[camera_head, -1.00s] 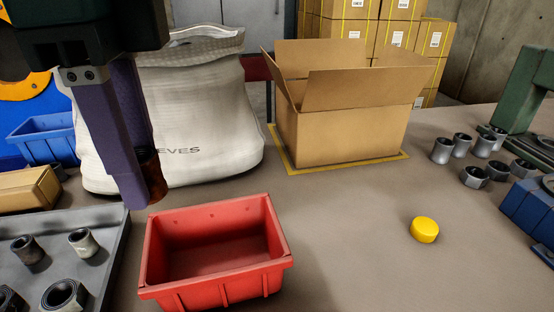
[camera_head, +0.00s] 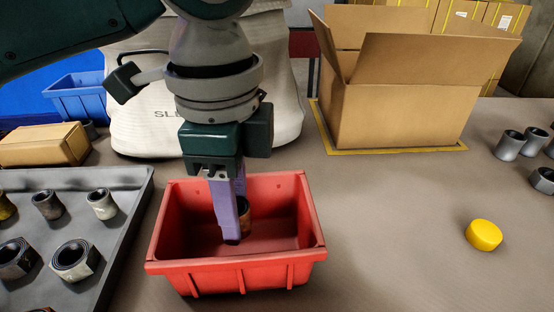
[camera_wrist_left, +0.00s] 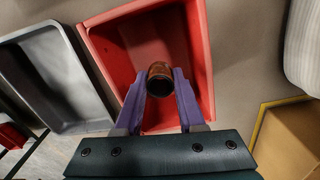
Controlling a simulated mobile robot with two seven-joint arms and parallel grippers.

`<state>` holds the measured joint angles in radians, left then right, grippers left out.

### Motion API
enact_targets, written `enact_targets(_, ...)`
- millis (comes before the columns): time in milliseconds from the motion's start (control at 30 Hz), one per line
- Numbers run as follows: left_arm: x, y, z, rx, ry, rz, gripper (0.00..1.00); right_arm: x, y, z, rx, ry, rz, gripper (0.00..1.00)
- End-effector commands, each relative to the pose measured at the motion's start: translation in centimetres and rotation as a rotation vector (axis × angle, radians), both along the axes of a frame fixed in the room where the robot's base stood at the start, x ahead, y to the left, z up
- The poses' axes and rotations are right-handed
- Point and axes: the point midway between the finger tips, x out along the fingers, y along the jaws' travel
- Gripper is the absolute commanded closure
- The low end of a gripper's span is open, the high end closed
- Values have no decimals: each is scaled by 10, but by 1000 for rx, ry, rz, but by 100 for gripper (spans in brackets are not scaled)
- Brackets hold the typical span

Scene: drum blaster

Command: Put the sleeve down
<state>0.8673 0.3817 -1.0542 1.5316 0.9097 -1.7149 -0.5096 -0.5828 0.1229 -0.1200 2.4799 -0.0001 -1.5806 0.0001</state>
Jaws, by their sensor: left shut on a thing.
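My left gripper (camera_head: 236,222) has its purple fingers down inside the red bin (camera_head: 235,280). It is shut on a brown, rusty-looking sleeve (camera_head: 244,212), mostly hidden behind a finger in the head view. In the left wrist view the sleeve (camera_wrist_left: 160,78) sits between the two fingertips, over the inside of the red bin (camera_wrist_left: 200,55). The bin holds nothing else that I can see. I cannot tell whether the sleeve touches the bin floor. My right gripper is not in view.
A grey tray (camera_head: 115,225) with several sleeves stands left of the bin. A white sack (camera_head: 285,85) and an open cardboard box (camera_head: 390,115) stand behind. A yellow puck (camera_head: 484,235) lies at right. The table between bin and puck is clear.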

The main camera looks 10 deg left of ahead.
Motion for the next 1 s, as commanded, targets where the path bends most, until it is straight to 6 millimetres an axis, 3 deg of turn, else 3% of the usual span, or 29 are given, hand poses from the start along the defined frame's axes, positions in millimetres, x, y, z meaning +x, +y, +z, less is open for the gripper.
enact_targets(333,0,0,-44,1,1,0,100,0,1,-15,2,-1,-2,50)
enact_targets(833,0,0,-51,0,0,1,100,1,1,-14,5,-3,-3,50)
enact_targets(867,0,0,-51,0,0,1,59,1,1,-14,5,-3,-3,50)
enact_targets(1000,0,0,-50,0,0,0,44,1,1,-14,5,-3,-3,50)
